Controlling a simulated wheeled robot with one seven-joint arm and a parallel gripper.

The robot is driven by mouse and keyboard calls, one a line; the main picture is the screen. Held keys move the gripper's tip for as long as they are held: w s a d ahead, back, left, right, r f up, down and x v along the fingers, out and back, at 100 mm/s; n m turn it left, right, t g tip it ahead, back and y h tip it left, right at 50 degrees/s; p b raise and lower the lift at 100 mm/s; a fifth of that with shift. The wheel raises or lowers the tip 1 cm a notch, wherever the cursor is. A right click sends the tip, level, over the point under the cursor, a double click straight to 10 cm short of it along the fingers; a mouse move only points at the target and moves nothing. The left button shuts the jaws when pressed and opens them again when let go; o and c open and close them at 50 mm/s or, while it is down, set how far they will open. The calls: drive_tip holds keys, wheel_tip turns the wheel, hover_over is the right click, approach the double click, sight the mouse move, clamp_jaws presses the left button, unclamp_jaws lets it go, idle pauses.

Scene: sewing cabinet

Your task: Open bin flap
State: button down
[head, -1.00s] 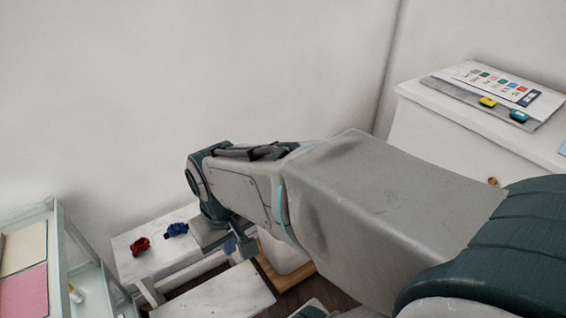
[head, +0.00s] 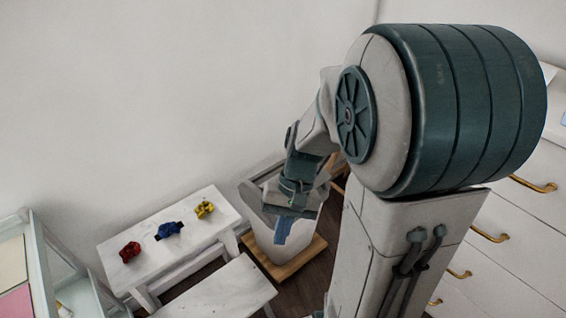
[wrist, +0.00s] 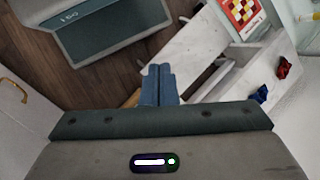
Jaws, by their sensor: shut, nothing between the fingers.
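The white bin (head: 264,238) stands on a wooden base (head: 276,268) against the wall in the head view. A pale slanted panel (head: 254,203) shows at its upper left; I cannot tell whether this is the flap or how far it is open. My gripper (head: 283,230) points down in front of the bin's upper part and hides some of it. Its blue fingers are shut and empty, also in the wrist view (wrist: 158,84). Whether the fingers touch the bin is unclear. In the wrist view the bin is hidden behind my gripper.
A white table (head: 160,258) left of the bin holds red (head: 130,252), blue (head: 169,230) and yellow (head: 204,209) small items. A white bench (head: 225,290) stands in front of it. White drawers with brass handles (head: 490,235) are at the right.

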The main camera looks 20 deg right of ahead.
drive_tip(key=w+d+f+m+t+y+b, duration=0.4)
drive_tip(key=w+f+m+t+y, duration=0.2)
drive_tip(key=w+f+m+y, duration=0.65)
drive_tip(key=w+d+f+m+t+h+b, duration=0.25)
drive_tip(key=d+f+m+t+h, duration=0.55)
drive_tip(key=d+f+m+t, duration=0.95)
drive_tip(key=w+a+r+t+b, duration=0.1)
drive_tip(key=w+r, duration=0.1)
drive_tip(key=r, duration=0.1)
drive_tip(key=w+a+r+n+b, duration=0.1)
drive_tip(key=w+a+r, duration=0.1)
drive_tip(key=w+r, duration=0.1)
drive_tip(key=w+a+r+t+b, duration=0.1)
drive_tip(key=w+a+r, duration=0.1)
drive_tip(key=r, duration=0.1)
drive_tip(key=shift+w+a+r+t, duration=0.15)
drive_tip(key=shift+w+r+t, duration=0.1)
drive_tip(key=shift+t, duration=0.1)
